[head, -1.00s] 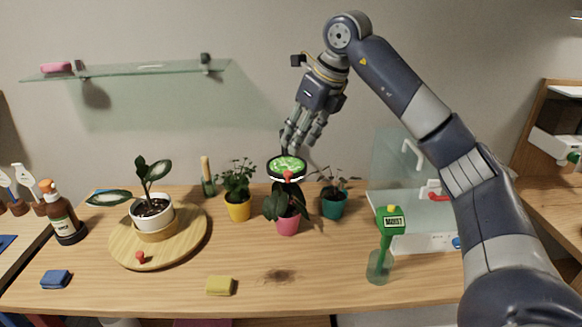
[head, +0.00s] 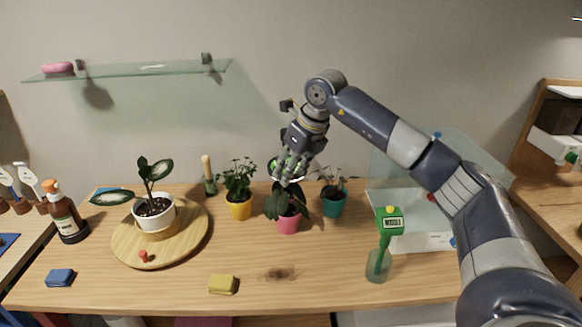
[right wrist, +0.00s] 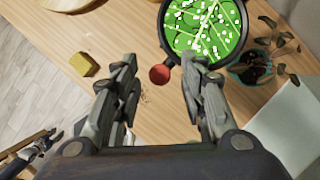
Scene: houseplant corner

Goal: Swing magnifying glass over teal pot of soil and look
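The magnifying glass shows in the right wrist view as a dark round rim (right wrist: 247,40) with a green, white-dotted leaf through its lens and a red knob (right wrist: 160,74) on its near side. In the head view the lens is mostly hidden behind my right gripper (head: 287,178), above the pink pot (head: 288,224). My right gripper is open, its fingers (right wrist: 160,82) apart on either side of the knob. The teal pot (head: 333,207) stands right of the pink one; its dark soil shows in the right wrist view (right wrist: 253,70). What seems to be my left gripper (right wrist: 40,145) is small and unclear.
A yellow pot (head: 240,211) stands left of the pink one. A round wooden board (head: 190,240) bears a white pot. A yellow sponge (head: 222,285) lies on the bare front tabletop.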

